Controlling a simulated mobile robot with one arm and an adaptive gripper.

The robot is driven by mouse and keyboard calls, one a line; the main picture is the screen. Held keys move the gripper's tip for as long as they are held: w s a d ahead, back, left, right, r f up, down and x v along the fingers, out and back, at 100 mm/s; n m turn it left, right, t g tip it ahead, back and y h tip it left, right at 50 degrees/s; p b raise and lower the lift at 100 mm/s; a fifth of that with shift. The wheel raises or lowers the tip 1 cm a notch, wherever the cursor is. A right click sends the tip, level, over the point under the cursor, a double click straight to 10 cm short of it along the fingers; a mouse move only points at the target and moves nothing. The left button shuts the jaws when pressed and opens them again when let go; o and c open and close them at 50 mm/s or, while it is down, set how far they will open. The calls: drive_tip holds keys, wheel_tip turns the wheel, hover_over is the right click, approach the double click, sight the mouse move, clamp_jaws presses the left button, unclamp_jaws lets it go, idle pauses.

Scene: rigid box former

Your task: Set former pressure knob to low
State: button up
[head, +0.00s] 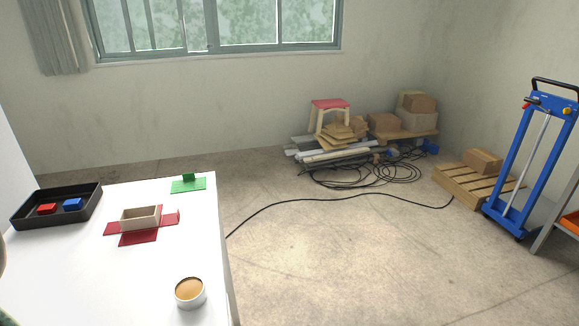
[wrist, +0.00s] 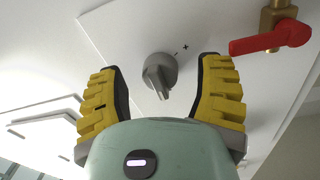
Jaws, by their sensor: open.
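In the wrist view a grey pressure knob (wrist: 159,74) sits on a white panel (wrist: 120,22). Minus and plus marks are printed on the panel at the knob's upper right. The knob's raised grip ridge points toward my gripper, down and slightly right in the picture. My gripper (wrist: 160,72) is open, with its yellow and black fingers on either side of the knob. I see gaps between the fingers and the knob; whether the tips reach its depth I cannot tell. The head view shows neither the knob nor my gripper clearly.
A red valve handle (wrist: 271,38) on a brass fitting is close to the right finger. In the head view a white table (head: 80,275) holds a black tray (head: 22,221), a small box (head: 141,218), a green piece (head: 188,184) and a cup (head: 190,293).

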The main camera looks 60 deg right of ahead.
drive_tip(key=v, duration=1.2)
drive_tip(key=shift+w+r, duration=0.1)
idle(0.6)
